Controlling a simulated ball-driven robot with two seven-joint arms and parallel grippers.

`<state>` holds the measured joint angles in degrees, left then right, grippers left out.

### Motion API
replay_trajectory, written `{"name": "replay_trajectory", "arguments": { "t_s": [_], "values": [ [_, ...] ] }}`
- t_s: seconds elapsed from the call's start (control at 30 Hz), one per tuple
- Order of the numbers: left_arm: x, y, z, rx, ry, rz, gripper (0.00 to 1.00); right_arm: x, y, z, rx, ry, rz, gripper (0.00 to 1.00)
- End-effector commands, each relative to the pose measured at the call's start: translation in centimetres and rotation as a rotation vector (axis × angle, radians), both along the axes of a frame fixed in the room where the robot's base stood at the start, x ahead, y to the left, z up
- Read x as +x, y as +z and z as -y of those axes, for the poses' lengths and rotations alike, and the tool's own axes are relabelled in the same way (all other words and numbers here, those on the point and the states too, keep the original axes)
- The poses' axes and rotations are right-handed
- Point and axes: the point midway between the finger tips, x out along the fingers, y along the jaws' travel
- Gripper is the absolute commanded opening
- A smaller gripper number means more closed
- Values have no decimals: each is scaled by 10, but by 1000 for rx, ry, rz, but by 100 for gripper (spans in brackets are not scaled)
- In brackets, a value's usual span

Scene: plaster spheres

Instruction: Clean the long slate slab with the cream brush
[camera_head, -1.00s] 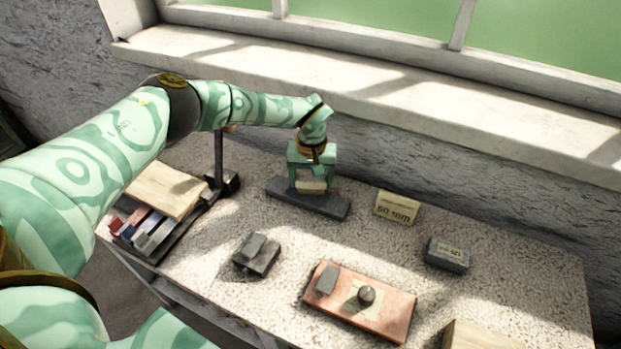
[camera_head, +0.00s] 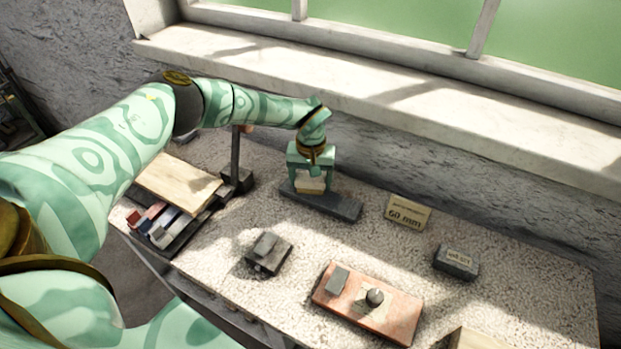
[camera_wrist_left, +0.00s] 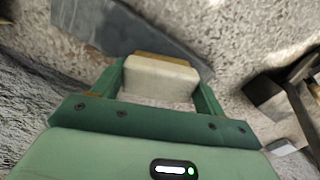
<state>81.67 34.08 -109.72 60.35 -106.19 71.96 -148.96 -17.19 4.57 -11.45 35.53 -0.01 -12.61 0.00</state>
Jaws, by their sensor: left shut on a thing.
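The long slate slab (camera_head: 340,207), a dark flat bar, lies at the back of the table below the window ledge. My left gripper (camera_head: 311,178) is over the left half of the slab, pointing down, shut on the cream brush (camera_head: 310,187). The brush is a small cream block with a tan edge, low over the slab; whether it touches is hard to tell. In the left wrist view the brush (camera_wrist_left: 160,80) sits between the green fingers (camera_wrist_left: 160,88), with the slab (camera_wrist_left: 125,35) beyond it. My right gripper is not in view.
A "60 mm" card (camera_head: 408,213) stands right of the slab, a dark labelled block (camera_head: 456,262) farther right. A dark post (camera_head: 236,160) stands left. In front are a small dark block (camera_head: 268,253) and a reddish board (camera_head: 390,318) with a round knob. Speckled tabletop lies clear between them.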

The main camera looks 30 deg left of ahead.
Motion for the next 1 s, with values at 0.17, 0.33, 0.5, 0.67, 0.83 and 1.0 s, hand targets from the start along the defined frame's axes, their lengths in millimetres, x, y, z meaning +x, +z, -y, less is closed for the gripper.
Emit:
{"name": "replay_trajectory", "arguments": {
  "t_s": [0.17,0.33,0.5,0.67,0.83,1.0],
  "values": [
    [6,9,13,-1,-1,1,54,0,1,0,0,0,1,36],
    [8,13,18,0,0,1,54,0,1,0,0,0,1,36],
    [8,13,17,0,0,1,54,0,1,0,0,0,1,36],
    [8,24,17,0,0,2,54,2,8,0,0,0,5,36],
    [8,39,17,0,1,2,54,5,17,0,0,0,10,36],
    [8,38,17,0,1,0,54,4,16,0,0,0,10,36]
  ]
}}
